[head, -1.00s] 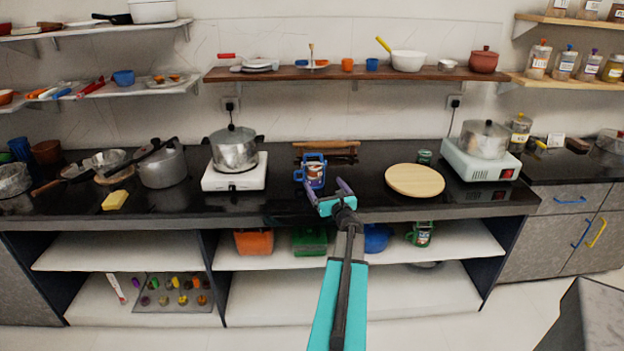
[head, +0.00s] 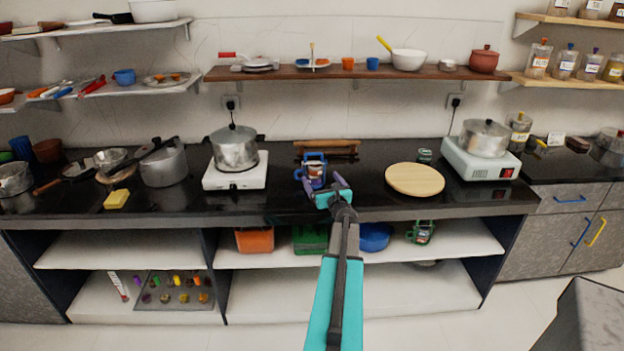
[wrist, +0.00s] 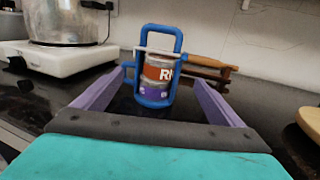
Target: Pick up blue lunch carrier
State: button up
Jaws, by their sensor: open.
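The blue lunch carrier (head: 311,168) stands upright on the black counter, between the left stove and the round wooden board. In the wrist view the carrier (wrist: 158,72) shows a blue frame with a tall handle around a can-like body with orange and purple bands. My gripper (head: 321,182) is open and sits just in front of the carrier, low over the counter. In the wrist view its two purple fingers spread to the left and right of the carrier. I cannot tell whether the tips reach past it. The fingers do not visibly touch it.
A white stove (head: 234,177) with a metal pot (head: 233,150) stands left of the carrier. A wooden rack (head: 327,148) lies behind it by the wall. A round wooden board (head: 414,180) lies to the right. A shelf (head: 405,74) with dishes hangs above.

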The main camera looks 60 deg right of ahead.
aim_at(317, 168)
jog(key=shift+p+x, duration=1.05)
jog(key=shift+x, duration=1.45)
jog(key=shift+w+a+f, duration=0.1)
jog(key=shift+f, duration=0.05)
jog(key=shift+c, duration=0.5)
jog(key=c, duration=1.2)
jog(key=shift+c, duration=0.2)
jog(key=shift+r+b, duration=0.5)
jog(key=shift+r, duration=1.05)
jog(key=shift+a+r, duration=0.1)
jog(key=shift+r, duration=0.2)
jog(key=s+a+b, duration=0.1)
jog(key=s+a, duration=0.2)
jog(key=s, duration=0.4)
jog(key=s+a+r+b, duration=0.1)
jog(key=s+a+b, duration=0.1)
jog(key=s, duration=0.5)
jog(key=shift+s+a+r, duration=0.2)
jog(key=shift+s+a, duration=0.05)
jog(key=shift+a, duration=0.6)
